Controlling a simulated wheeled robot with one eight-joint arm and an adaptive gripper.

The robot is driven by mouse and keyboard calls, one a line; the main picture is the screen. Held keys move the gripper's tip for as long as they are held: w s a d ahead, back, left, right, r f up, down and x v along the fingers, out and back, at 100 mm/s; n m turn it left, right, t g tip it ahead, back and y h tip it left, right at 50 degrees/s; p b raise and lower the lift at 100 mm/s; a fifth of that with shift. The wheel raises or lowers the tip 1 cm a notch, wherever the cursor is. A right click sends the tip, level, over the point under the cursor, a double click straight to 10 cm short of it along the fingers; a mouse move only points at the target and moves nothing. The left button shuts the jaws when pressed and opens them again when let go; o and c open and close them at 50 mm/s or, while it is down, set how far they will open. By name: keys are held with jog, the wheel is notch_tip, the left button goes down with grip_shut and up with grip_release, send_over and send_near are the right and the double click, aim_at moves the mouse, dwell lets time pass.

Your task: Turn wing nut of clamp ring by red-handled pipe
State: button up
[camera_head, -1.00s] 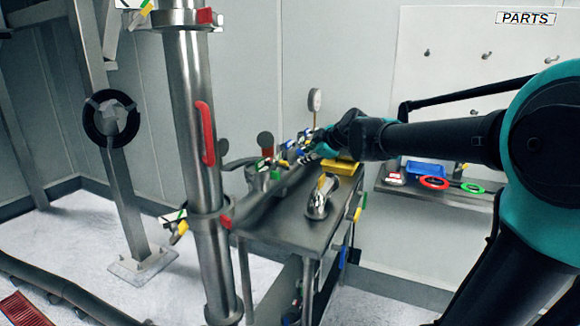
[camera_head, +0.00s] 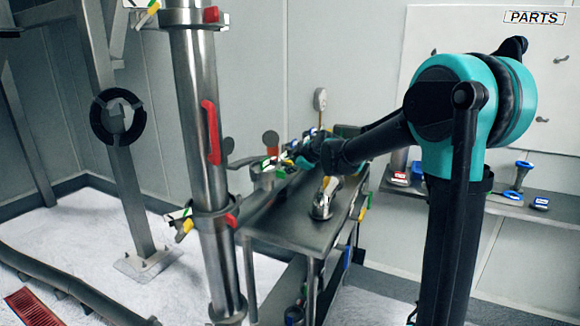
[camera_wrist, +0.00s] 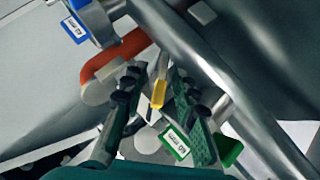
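A tall steel pipe with a red handle (camera_head: 210,132) stands left of centre in the head view. A clamp ring (camera_head: 212,212) is around its lower part, with a yellow piece (camera_head: 184,230) at its left side and a red piece at its right. My gripper (camera_wrist: 155,82) is over the steel table, right of this pipe, mostly hidden by my arm in the head view. In the wrist view its green fingers are apart, with a yellow piece (camera_wrist: 158,94) between or just beyond them. An orange-red handle (camera_wrist: 112,56) is close by. Contact cannot be told.
A parts shelf (camera_head: 480,202) is at the right, partly behind my arm. A blue tag (camera_wrist: 73,30) and a green tag (camera_wrist: 176,143) show in the wrist view.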

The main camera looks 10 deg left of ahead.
jog(key=shift+w+a+f, duration=0.2)
jog(key=shift+w+f, duration=0.05)
grip_shut()
